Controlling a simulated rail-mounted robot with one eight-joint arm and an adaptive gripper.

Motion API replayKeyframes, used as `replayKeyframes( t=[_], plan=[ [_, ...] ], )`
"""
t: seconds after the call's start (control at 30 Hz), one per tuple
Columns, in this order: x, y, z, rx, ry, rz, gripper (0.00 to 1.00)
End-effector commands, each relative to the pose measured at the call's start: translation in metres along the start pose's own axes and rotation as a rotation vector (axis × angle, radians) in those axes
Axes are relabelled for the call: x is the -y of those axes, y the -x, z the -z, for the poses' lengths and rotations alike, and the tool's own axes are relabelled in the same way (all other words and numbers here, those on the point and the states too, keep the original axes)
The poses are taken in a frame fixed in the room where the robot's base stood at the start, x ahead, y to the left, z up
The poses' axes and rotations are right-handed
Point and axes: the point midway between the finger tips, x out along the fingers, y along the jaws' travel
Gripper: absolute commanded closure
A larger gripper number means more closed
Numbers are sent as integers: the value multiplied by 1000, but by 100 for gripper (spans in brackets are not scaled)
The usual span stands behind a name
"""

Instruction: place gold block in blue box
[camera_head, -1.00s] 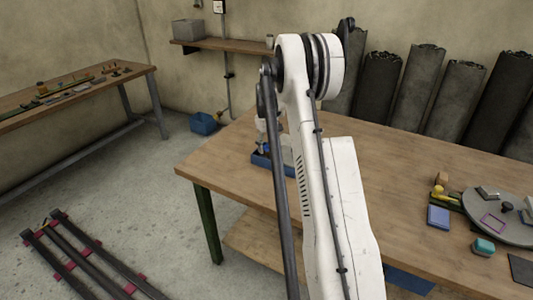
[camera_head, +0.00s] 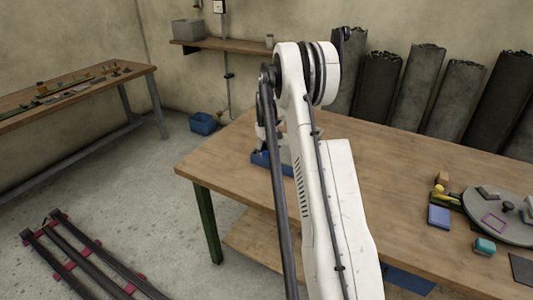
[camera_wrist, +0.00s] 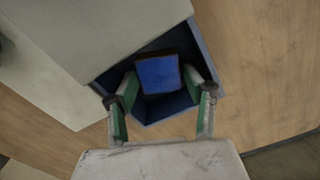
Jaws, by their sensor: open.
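The blue box (camera_wrist: 208,62) lies below my gripper (camera_wrist: 161,84) in the wrist view. In the head view part of the box (camera_head: 287,168) shows beside my arm. My gripper is open, its green-sided fingers pointing into the box. In the head view my arm hides most of my gripper and the box inside.
A grey-white surface (camera_wrist: 80,45) borders the box in the wrist view. At the table's right are a round grey plate (camera_head: 510,235), a blue block (camera_head: 439,216), a teal block (camera_head: 484,247) and a small tan block (camera_head: 442,178). Dark rolls (camera_head: 415,90) stand behind. The table's middle is clear.

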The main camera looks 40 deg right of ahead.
Motion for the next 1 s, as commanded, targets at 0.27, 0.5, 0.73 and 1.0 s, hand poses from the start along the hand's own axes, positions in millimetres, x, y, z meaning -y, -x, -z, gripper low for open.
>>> replayKeyframes(
  t=[0.27,0.5,0.73,1.0],
  plan=[
    [0,32,0,0,0,0,54],
    [0,81,0,0,0,0,54],
    [0,113,0,0,0,0,54],
    [16,138,-2,-13,4,-7,54]
  ],
)
